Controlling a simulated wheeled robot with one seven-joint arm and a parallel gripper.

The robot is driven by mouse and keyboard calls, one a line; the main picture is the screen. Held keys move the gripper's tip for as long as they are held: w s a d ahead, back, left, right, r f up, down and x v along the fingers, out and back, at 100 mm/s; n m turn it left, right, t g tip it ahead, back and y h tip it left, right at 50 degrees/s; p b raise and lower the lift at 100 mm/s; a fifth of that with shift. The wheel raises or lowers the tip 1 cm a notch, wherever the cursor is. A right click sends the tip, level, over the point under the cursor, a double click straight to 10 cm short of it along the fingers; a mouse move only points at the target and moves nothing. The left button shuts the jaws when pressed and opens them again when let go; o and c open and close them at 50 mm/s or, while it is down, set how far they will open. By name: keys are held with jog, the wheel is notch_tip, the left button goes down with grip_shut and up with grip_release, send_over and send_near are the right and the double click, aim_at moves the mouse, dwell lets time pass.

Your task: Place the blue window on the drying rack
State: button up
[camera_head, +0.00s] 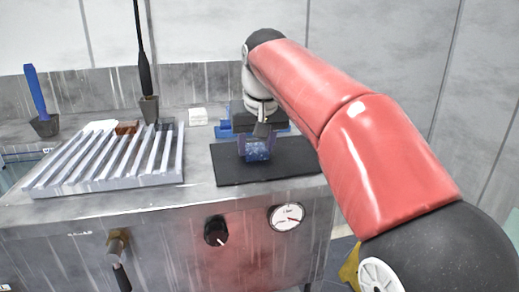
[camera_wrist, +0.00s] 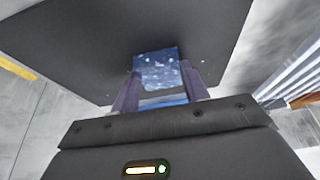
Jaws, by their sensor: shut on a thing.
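My gripper (camera_wrist: 160,92) is shut on the blue window (camera_wrist: 158,70), a small speckled blue piece between the two fingers in the wrist view. In the head view the blue window (camera_head: 257,151) shows below my gripper, over the black mat (camera_head: 290,163). I cannot tell whether it touches the mat. The drying rack (camera_head: 110,182), a pale grey ribbed tray with slanted slots, lies to the left on the bench. Its edge also shows at the right of the wrist view (camera_wrist: 290,80).
A brown block (camera_head: 127,127) lies at the rack's back edge. Brushes stand in dark holders behind the rack, one blue-handled (camera_head: 36,92) and one black (camera_head: 143,60). A white block (camera_head: 198,116) and a blue object (camera_head: 224,129) sit behind the mat. A knob and gauge (camera_head: 286,217) are on the bench front.

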jog(key=shift+f, duration=0.15)
jog(key=o, duration=1)
jog(key=shift+o, duration=0.2)
jog(key=shift+r, duration=0.65)
jog(key=p+v, duration=0.1)
jog(key=v, duration=1)
jog(key=shift+s+p, duration=0.2)
jog(key=shift+p, duration=0.2)
jog(key=shift+d, duration=0.15)
